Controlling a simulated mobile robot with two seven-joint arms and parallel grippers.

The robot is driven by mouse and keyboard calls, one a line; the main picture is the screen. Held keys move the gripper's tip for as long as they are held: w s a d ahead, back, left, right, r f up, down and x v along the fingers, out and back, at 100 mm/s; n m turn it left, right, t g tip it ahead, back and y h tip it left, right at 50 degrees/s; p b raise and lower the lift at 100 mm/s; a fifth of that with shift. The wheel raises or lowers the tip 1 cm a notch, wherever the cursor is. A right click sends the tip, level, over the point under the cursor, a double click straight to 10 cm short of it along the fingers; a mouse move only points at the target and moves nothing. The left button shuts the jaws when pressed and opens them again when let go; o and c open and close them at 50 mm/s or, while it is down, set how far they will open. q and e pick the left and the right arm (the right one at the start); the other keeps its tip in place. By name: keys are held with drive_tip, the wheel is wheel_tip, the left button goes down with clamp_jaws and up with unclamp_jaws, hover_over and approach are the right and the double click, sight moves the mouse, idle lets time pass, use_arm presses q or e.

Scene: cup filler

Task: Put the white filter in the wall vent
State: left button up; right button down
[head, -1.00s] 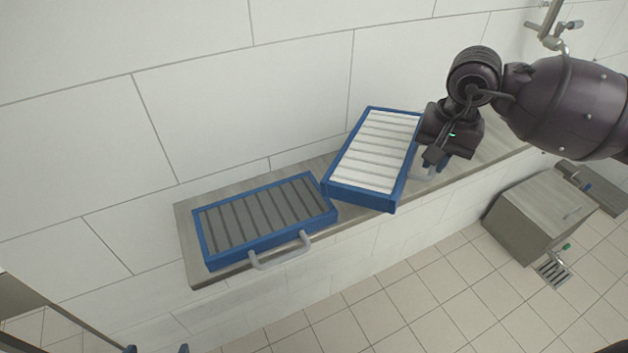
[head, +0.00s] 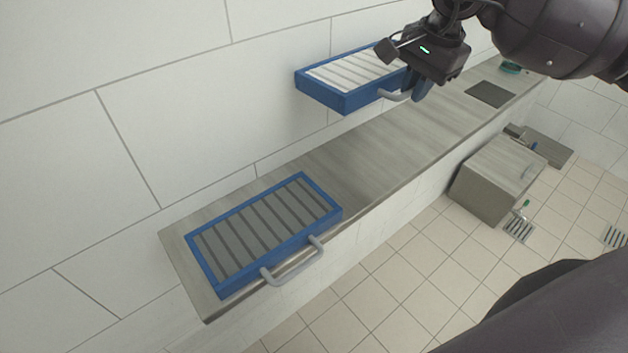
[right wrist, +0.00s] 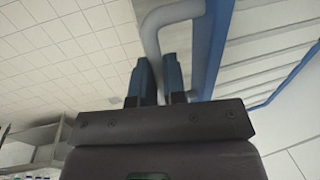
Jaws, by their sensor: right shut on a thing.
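The white filter (head: 345,72) has a blue frame and pale slats and is held in the air above the counter, near the tiled wall. My right gripper (head: 418,88) is shut on its grey handle (head: 396,96). In the right wrist view the two blue fingers (right wrist: 156,80) close around the grey handle (right wrist: 152,38), with the blue frame (right wrist: 213,45) just to their right. Part of the filter is hidden behind my gripper in the head view. The wall vent does not show in these views. My left gripper is not in view.
A dark grey filter (head: 265,232) with a blue frame and handle lies on the near left end of the counter (head: 345,165). The counter's middle is clear. A cabinet (head: 497,180) stands on the tiled floor at right, near floor drains (head: 519,229).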

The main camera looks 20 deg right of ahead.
sight(390, 177)
drive_tip(key=shift+f, duration=0.25)
wheel_tip(390, 177, down, 19)
drive_tip(key=shift+f, duration=0.15)
drive_tip(key=c, duration=1.2)
unclamp_jaws()
